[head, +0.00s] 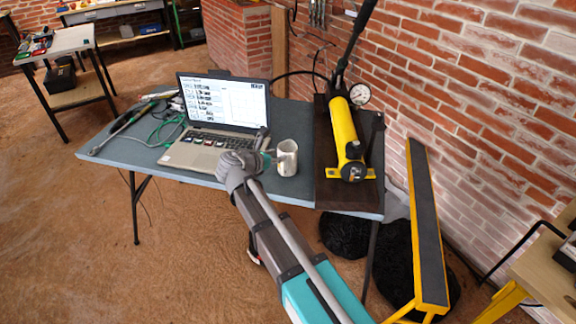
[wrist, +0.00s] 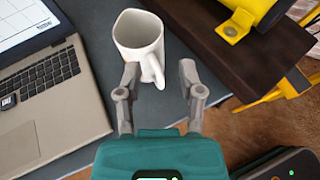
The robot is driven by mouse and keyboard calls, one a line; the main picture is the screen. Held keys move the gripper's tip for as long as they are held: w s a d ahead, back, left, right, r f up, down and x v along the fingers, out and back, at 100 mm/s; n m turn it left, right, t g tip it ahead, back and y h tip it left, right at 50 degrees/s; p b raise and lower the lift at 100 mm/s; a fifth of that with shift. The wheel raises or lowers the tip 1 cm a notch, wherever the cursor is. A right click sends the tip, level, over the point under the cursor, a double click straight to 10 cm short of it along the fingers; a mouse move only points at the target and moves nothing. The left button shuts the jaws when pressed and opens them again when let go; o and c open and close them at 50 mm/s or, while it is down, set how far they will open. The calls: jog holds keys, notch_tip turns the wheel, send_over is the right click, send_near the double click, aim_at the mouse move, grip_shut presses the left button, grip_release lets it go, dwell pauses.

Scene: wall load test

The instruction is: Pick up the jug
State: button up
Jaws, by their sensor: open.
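The jug (head: 287,158) is a small off-white vessel standing upright on the blue-grey table (head: 190,153), just right of the laptop. In the wrist view the jug (wrist: 137,42) shows its open mouth, and its handle points toward my gripper. My gripper (wrist: 158,78) is open, with its two grey fingertips short of the jug's body. The handle's lower end lies between the fingertips or close to them; I cannot tell if they touch it. In the head view my gripper (head: 266,150) is at the jug's left side, partly hidden by my own arm.
An open laptop (head: 222,110) stands left of the jug, close to my gripper. A dark board with a yellow hand pump (head: 343,135) and gauge lies to the right. Cables and tools (head: 160,125) cover the table's left part. A brick wall (head: 480,90) rises behind.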

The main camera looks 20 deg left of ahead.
aim_at(296, 151)
jog(key=shift+b+x, duration=0.65)
jog(key=shift+x, duration=1.55)
jog(key=shift+b+x, duration=1.05)
jog(key=shift+x, duration=1.6)
jog(key=shift+s+f, duration=0.1)
grip_shut()
